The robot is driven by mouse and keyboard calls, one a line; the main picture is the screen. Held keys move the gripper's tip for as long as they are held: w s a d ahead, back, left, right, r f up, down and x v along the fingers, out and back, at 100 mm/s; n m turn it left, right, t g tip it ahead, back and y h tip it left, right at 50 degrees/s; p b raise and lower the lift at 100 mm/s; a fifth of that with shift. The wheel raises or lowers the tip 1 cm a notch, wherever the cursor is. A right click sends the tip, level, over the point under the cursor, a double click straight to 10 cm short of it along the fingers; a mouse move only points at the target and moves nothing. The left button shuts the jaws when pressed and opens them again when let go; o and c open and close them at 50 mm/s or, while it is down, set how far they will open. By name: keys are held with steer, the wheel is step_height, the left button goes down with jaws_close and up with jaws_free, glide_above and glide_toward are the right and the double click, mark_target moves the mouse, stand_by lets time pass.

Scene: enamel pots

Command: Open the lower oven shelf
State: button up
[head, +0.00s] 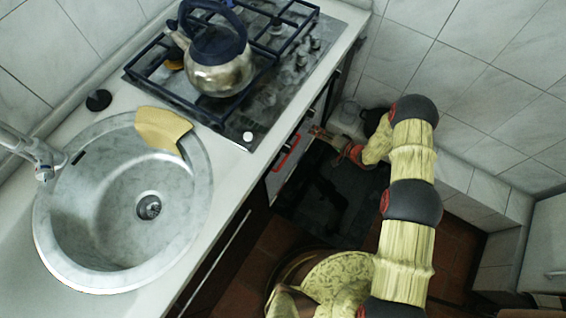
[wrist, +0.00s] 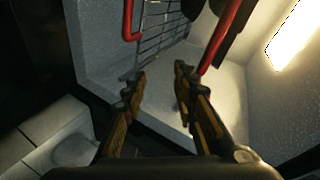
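The oven sits under the hob. In the head view a red handle (head: 287,153) shows on its pale front, and a dark flat panel (head: 325,195) lies low in front of it; I cannot tell for sure that this is a lowered door. My gripper (head: 316,131) is at the oven front, just right of the red handle. In the wrist view my gripper (wrist: 158,76) is open, with nothing between its fingers. A wire rack (wrist: 162,28) in a pale cavity lies beyond the fingertips. One red bar (wrist: 128,22) is at upper left, another (wrist: 222,36) at upper right near the right fingertip; contact is unclear.
A metal kettle (head: 219,68) stands on the gas hob (head: 287,65). The counter holds a round sink (head: 110,235) with a yellow cloth (head: 161,127) on its rim. A tiled wall (head: 480,80) stands close behind my arm. A patterned round thing (head: 335,278) is below.

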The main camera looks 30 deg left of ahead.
mark_target(283, 162)
steer(key=s+a+f+m+g+y, duration=0.25)
steer(key=s+f, duration=0.75)
steer(key=s, duration=0.5)
steer(key=shift+n+y, duration=0.25)
steer(key=shift+n, duration=0.2)
steer(key=b+x, duration=0.1)
steer(key=x, duration=0.2)
steer(key=b+x, duration=0.2)
steer(key=x, duration=0.2)
steer(key=shift+s+a+f, duration=0.2)
steer(key=shift+s, duration=0.05)
steer(key=shift+c, duration=1.3)
steer(key=c, duration=0.4)
jaws_close()
